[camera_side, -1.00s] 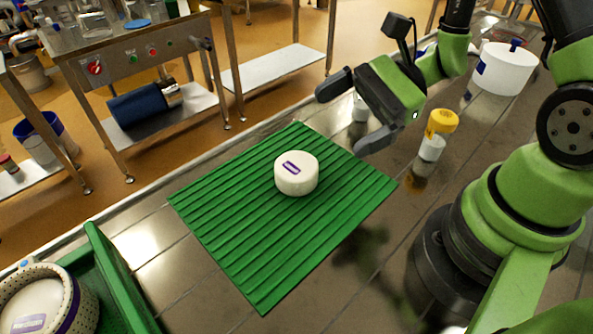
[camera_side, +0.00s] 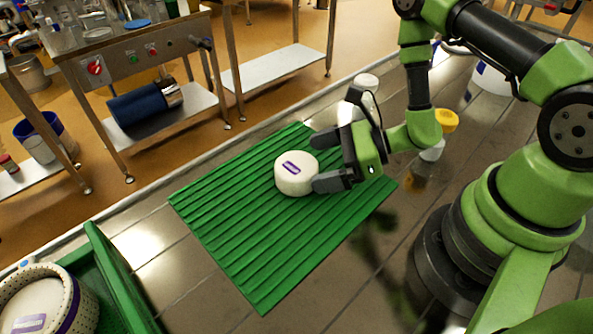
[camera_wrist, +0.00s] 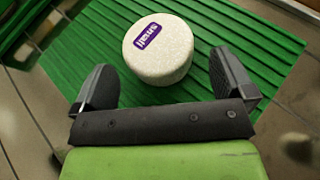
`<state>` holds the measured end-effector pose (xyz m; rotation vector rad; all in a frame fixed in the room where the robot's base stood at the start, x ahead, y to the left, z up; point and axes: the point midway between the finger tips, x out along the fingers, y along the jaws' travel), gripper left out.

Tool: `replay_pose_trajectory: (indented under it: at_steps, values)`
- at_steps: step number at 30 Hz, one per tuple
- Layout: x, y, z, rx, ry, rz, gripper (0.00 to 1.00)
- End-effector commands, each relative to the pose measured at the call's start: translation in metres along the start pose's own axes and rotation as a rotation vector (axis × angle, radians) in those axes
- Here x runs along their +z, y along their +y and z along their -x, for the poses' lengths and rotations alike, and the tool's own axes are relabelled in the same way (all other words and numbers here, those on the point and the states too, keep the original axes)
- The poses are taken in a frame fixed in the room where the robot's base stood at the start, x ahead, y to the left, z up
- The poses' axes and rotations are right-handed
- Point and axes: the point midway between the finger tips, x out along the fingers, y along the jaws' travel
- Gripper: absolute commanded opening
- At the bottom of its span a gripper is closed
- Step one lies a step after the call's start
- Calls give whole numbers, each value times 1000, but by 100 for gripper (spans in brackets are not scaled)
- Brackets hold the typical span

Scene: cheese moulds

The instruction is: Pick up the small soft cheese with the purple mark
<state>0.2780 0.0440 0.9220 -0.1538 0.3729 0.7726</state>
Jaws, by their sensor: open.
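The small white cheese (camera_side: 296,174) with a purple mark on its top sits on the green ribbed mat (camera_side: 240,240). In the wrist view the cheese (camera_wrist: 158,50) lies ahead of my gripper, centred a little beyond the fingertips. My gripper (camera_side: 322,162) is open and low over the mat, just right of the cheese in the side view. In the wrist view its two dark fingers (camera_wrist: 162,78) stand apart, one on each side of the cheese's near edge. Nothing is between the fingers' bases. I cannot tell whether a finger touches the cheese.
A green crate (camera_side: 118,275) at the lower left holds a perforated mould (camera_side: 80,318) with a cheese in it. A yellow-capped container (camera_side: 446,121) and a white-lidded jar (camera_side: 366,82) stand behind my gripper. The mat's left and front parts are bare.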

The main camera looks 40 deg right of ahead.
Motion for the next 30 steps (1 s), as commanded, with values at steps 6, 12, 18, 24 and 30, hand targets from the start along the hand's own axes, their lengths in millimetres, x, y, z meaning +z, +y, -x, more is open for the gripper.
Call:
replay_pose_trajectory:
  at_steps: [6, 12, 18, 24, 30]
  values:
    - [-7, 4, -33, 6, 0, 5, 100]
    - [-6, 3, -46, 2, 0, 1, 100]
    - [-6, 3, -46, 1, 0, 0, 95]
    - [-6, 2, -45, 1, -1, 1, 71]
    - [-6, 2, -45, 1, -1, 1, 71]
